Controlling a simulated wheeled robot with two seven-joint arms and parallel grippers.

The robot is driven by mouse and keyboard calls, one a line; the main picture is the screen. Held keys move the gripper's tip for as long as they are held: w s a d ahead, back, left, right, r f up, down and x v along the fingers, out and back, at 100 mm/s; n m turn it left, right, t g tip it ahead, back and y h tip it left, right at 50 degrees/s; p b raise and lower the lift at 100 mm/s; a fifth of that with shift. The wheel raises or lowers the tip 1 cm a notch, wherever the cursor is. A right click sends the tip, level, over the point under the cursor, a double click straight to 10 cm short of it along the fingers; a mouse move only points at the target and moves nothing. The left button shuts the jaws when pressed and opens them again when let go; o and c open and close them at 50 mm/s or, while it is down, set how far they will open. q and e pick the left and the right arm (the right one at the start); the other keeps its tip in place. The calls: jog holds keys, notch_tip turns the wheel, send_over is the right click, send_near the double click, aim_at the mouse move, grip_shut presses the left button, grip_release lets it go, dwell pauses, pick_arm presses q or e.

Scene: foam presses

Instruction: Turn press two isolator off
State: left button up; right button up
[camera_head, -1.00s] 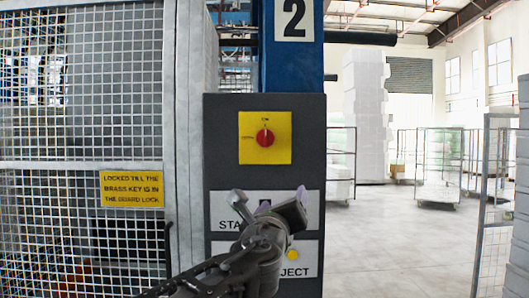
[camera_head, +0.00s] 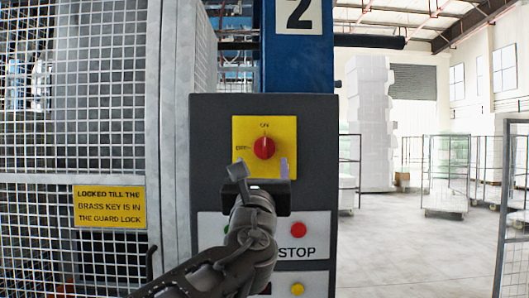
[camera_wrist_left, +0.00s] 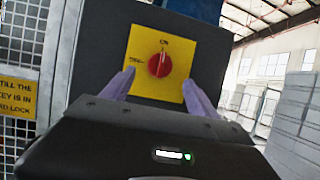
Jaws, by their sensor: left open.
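The press two isolator is a red rotary knob (camera_head: 264,148) on a yellow square plate (camera_head: 243,129), on a dark grey panel (camera_head: 212,120) under a "2" sign. Its white pointer stands up towards the "ON" mark; an "OFF" mark is at the left. In the left wrist view the knob (camera_wrist_left: 159,65) sits between the two purple fingertips, beyond them. My left gripper (camera_head: 260,170) is open and empty, just below and in front of the knob, seemingly not touching it. My right gripper is not in view.
Below are a red STOP button (camera_head: 298,230) and a yellow button (camera_head: 297,289), partly behind my left arm. A mesh guard (camera_head: 75,120) with a yellow notice (camera_head: 109,206) stands at left. Wire trolleys (camera_head: 446,175) stand at right on open floor.

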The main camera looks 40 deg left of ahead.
aim_at(264, 150)
pick_arm(q)
jog(key=p+x, duration=0.3)
jog(key=x, duration=0.3)
jog(key=shift+w+r, duration=0.1)
jog(key=shift+r, duration=0.15)
jog(key=shift+w+a+r, duration=0.15)
jog(key=shift+w+a, duration=0.25)
jog(key=shift+w, duration=0.1)
jog(key=shift+c, duration=0.6)
jog(key=c, duration=1.2)
jog(key=shift+c, duration=0.2)
